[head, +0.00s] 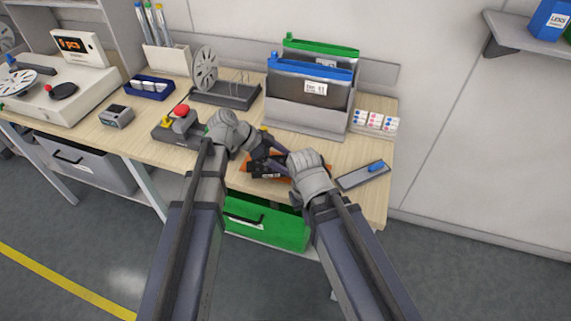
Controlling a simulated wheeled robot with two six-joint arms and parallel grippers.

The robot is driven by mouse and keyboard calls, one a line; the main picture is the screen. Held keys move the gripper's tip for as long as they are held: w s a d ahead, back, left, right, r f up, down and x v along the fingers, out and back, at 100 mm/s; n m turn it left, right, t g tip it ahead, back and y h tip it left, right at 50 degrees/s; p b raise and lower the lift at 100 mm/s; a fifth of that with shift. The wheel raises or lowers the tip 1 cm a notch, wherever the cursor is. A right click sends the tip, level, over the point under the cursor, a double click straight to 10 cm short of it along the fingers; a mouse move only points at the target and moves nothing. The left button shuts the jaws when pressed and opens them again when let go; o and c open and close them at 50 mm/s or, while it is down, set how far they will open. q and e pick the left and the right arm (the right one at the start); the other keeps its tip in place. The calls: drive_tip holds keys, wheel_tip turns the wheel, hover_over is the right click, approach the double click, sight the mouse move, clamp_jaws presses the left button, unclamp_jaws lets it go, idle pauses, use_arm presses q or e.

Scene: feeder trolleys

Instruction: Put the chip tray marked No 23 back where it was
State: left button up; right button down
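No tray with a readable No 23 label shows. A grey rack (306,120) on the bench holds two upright dark trays, a front one with a blue top edge (312,64) and a rear one with a green top edge (322,49). The front label is too small to read surely. My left gripper (268,150) and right gripper (270,169) are close together over the bench's front edge, in front of the rack. An orange item (293,163) shows beneath them, mostly hidden. I cannot tell whether either gripper touches it or how its fingers stand.
A green drawer (265,232) sits below the bench. A control box with a red button (181,111) stands left of my grippers, a reel stand (225,95) behind. On the right lie a grey pad with a blue item (377,166) and small labelled boxes (375,121).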

use_arm(q)
drive_tip(key=shift+f+b, duration=0.55)
drive_tip(key=shift+b, duration=0.1)
drive_tip(key=o, duration=1.3)
drive_tip(key=shift+c, duration=0.2)
drive_tip(key=shift+r, duration=0.1)
